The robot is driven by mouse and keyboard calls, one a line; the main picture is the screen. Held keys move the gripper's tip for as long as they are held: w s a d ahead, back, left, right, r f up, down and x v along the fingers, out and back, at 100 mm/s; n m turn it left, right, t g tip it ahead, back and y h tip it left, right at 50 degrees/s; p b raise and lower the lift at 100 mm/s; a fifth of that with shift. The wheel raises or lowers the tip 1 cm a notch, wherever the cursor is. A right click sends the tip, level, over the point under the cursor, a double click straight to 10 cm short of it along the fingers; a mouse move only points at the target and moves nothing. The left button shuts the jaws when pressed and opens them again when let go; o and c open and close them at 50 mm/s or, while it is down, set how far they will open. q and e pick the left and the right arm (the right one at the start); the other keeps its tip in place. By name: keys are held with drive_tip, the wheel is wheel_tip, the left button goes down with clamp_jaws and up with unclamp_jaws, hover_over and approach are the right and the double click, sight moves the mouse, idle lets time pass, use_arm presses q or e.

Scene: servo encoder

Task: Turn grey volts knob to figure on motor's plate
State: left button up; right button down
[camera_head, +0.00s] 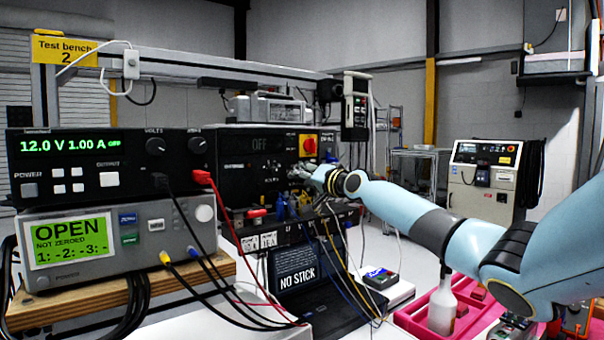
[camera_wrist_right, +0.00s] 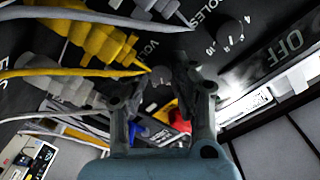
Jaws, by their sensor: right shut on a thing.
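A black test unit (camera_head: 236,160) with a dark display reading OFF stands on the bench, left of centre in the head view. My right gripper (camera_head: 298,172) is at the right part of its front. In the right wrist view, its fingers (camera_wrist_right: 162,82) are shut on a small grey knob (camera_wrist_right: 161,74) beside a partly hidden label that appears to read VOLTS. The fingers cover most of the knob, and I cannot read its setting. Another knob (camera_wrist_right: 230,31), by the word POLES, is apart from the fingers. I cannot make out a motor's plate. My left gripper is not in view.
Yellow plugs (camera_wrist_right: 95,40) and leads crowd the panel close to the fingers. A power supply (camera_head: 90,160) showing 12.0 V 1.00 A stands left, above a grey meter (camera_head: 120,238) reading OPEN. A red stop button (camera_head: 308,145) sits above my gripper.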

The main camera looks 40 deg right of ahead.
sight(295, 138)
drive_tip(key=shift+m+p, duration=0.75)
drive_tip(key=shift+m, duration=1.55)
drive_tip(key=shift+f, duration=0.1)
drive_tip(key=c, duration=1.1)
unclamp_jaws()
drive_tip(key=r, duration=0.6)
drive_tip(key=shift+w+d+r, duration=0.1)
drive_tip(key=shift+d+r, duration=0.25)
drive_tip(key=shift+r, duration=0.05)
drive_tip(key=r, duration=0.1)
drive_tip(key=a+r, duration=0.1)
drive_tip(key=r, duration=0.1)
drive_tip(key=shift+a+r, duration=0.1)
drive_tip(key=shift+r, duration=0.1)
drive_tip(key=shift+d, duration=0.35)
